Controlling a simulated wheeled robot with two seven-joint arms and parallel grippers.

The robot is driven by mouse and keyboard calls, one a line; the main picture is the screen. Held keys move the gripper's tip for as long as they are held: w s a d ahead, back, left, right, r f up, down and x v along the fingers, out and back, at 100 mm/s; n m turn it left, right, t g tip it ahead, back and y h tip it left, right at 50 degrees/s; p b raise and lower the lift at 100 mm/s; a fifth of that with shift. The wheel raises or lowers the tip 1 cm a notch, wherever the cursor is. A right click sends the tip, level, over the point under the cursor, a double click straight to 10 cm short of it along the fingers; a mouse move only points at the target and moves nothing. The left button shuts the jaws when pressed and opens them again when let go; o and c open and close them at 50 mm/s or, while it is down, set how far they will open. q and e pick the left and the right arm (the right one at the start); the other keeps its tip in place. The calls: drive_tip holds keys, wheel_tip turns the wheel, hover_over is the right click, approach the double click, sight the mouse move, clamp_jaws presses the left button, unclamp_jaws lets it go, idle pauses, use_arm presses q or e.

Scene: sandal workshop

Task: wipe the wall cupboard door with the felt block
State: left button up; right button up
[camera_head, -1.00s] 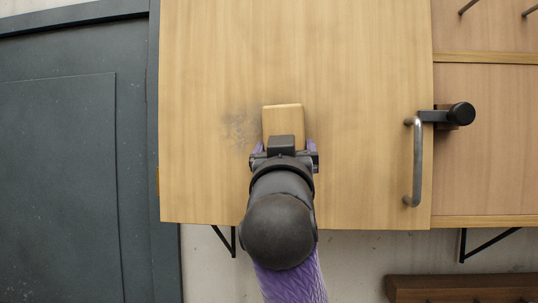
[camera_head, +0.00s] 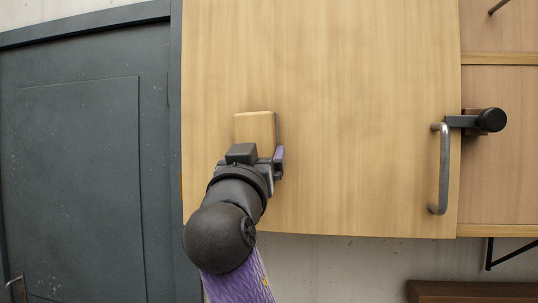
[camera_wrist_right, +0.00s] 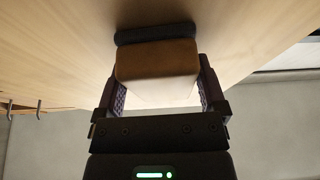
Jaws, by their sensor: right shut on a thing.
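The wall cupboard door (camera_head: 350,120) is a pale wooden panel with a metal bar handle (camera_head: 441,168) at its right side. My right gripper (camera_head: 256,150) is shut on the felt block (camera_head: 255,127), a wooden block with a dark felt pad. In the right wrist view the block (camera_wrist_right: 157,62) sits between the two fingers (camera_wrist_right: 160,85), and its dark felt (camera_wrist_right: 156,33) is against or very close to the door. The block is over the lower left part of the door. No smudge shows on the visible door surface. My left gripper is not in view.
A dark knob on an arm (camera_head: 490,120) sticks out just right of the handle. A dark grey door (camera_head: 80,180) stands to the left. A brown wooden beam (camera_head: 470,292) is below at the right. Bare wall lies under the cupboard.

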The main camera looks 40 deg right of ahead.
sight(235, 137)
drive_tip(key=w+a+r+p, duration=0.2)
drive_tip(key=r+p, duration=0.1)
drive_tip(key=shift+w+r, duration=0.15)
drive_tip(key=shift+d, duration=0.15)
drive_tip(key=shift+s+d+f+b, duration=0.25)
drive_tip(key=shift+s+d+b, duration=0.55)
drive_tip(key=shift+s, duration=0.4)
drive_tip(key=shift+s+d, duration=1.75)
drive_tip(key=shift+s, duration=0.15)
drive_tip(key=shift+s+d+r+b, duration=0.1)
drive_tip(key=shift+s+d+b, duration=0.2)
drive_tip(key=shift+s+d, duration=0.6)
drive_tip(key=shift+w+a+p, duration=0.4)
drive_tip(key=shift+w+a, duration=1.4)
drive_tip(key=shift+w, duration=0.25)
drive_tip(key=shift+w+a+p, duration=0.4)
drive_tip(key=shift+w+a, duration=1.35)
drive_tip(key=shift+w, duration=0.25)
